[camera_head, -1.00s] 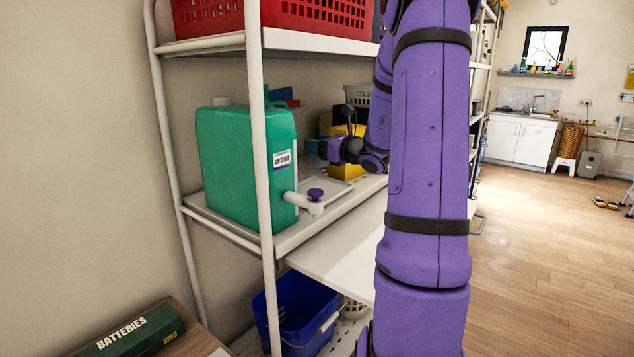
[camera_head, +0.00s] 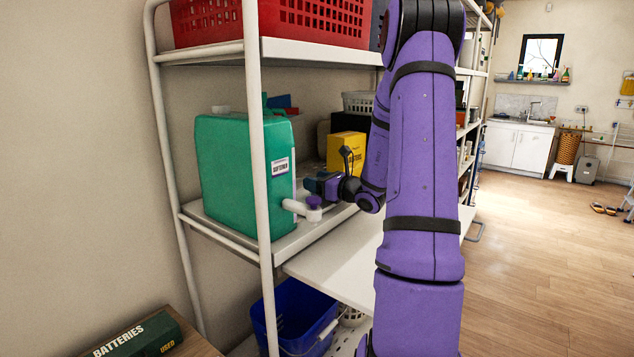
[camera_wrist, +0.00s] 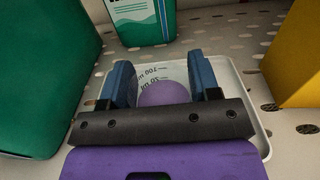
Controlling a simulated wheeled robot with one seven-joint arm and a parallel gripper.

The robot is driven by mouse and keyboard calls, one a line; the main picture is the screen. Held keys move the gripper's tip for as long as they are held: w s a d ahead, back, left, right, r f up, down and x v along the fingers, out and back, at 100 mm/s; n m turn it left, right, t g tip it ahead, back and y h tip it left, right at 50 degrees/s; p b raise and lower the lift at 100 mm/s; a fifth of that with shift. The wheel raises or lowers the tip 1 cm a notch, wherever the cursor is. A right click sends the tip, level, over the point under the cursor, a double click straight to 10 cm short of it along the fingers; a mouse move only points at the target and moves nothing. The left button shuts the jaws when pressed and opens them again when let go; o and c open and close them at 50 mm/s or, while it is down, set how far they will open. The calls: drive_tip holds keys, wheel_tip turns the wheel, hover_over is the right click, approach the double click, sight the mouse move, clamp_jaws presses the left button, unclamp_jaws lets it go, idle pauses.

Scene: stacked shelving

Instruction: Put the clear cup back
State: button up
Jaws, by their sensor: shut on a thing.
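The clear cup (camera_wrist: 152,74) shows in the wrist view between the two blue fingers of my gripper (camera_wrist: 166,82), with dark measuring marks on it. My gripper is shut on it. A purple rounded shape (camera_wrist: 163,93) also shows between the fingers, and I cannot tell what it is. A shallow white tray (camera_wrist: 258,112) lies under and around the gripper. In the head view my gripper (camera_head: 314,184) is inside the shelf, just right of the green softener jug (camera_head: 230,178) and behind its tap. The cup cannot be made out there. Whether it touches the tray is unclear.
The white tap (camera_head: 300,208) with a purple knob sticks out from the jug, close to my gripper. A yellow box (camera_head: 346,150) stands to the right. In the wrist view a green-and-white container (camera_wrist: 140,22) stands behind on the perforated shelf. A shelf post (camera_head: 258,130) rises in front.

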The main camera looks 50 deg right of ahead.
drive_tip(key=shift+f, duration=0.1)
drive_tip(key=o, duration=1)
drive_tip(key=s, duration=0.8)
drive_tip(key=s+d, duration=0.1)
drive_tip(key=s, duration=0.3)
